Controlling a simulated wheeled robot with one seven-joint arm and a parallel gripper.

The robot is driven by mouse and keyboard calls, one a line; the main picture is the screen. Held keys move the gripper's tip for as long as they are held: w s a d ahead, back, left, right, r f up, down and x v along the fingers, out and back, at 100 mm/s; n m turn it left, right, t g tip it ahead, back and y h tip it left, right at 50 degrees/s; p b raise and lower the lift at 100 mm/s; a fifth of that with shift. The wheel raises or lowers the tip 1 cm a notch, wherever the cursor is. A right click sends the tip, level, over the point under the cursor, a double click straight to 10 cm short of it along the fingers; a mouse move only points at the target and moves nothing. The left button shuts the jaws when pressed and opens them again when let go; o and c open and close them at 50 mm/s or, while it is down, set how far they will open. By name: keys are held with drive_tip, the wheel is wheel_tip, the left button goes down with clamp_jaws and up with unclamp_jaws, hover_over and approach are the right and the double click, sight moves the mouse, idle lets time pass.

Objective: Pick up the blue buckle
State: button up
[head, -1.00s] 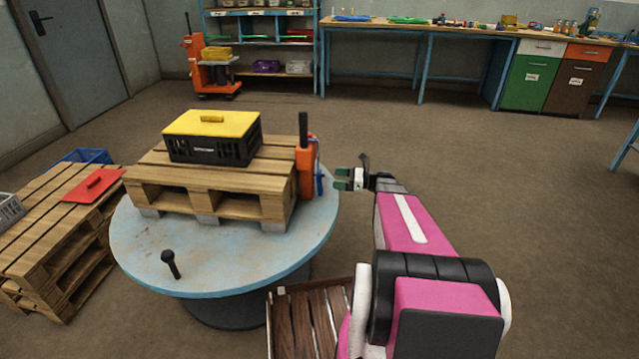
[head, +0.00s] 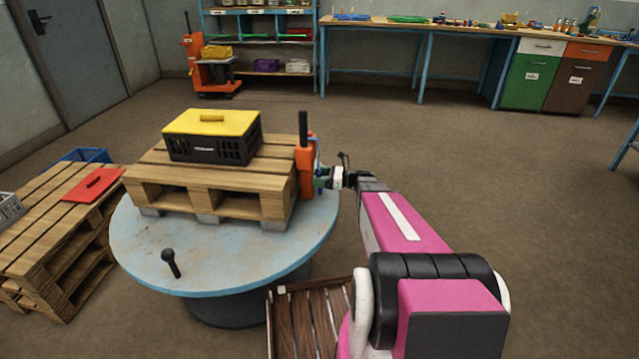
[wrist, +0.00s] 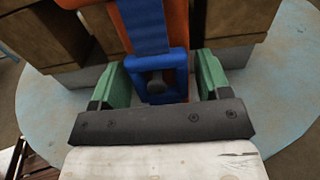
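The blue buckle (wrist: 178,66) is a square blue frame at the end of a blue strap, hanging on a dark peg on the orange post (head: 306,172). The post stands at the right end of the wooden pallet on the round table. My gripper (head: 322,178) is at the post in the head view, where it largely hides the buckle. In the wrist view my gripper (wrist: 160,78) is open, with one green finger on each side of the buckle. Gaps show between the fingers and the buckle.
The wooden pallet (head: 160,165) bears a black crate (head: 190,150) with a yellow lid. More pallets (head: 45,240) are at left. The floor to the right is clear.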

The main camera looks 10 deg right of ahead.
drive_tip(key=c, duration=0.7)
drive_tip(key=shift+r, duration=0.15)
drive_tip(key=shift+r, duration=0.55)
drive_tip(key=v, duration=1.8)
drive_tip(key=shift+r, duration=0.1)
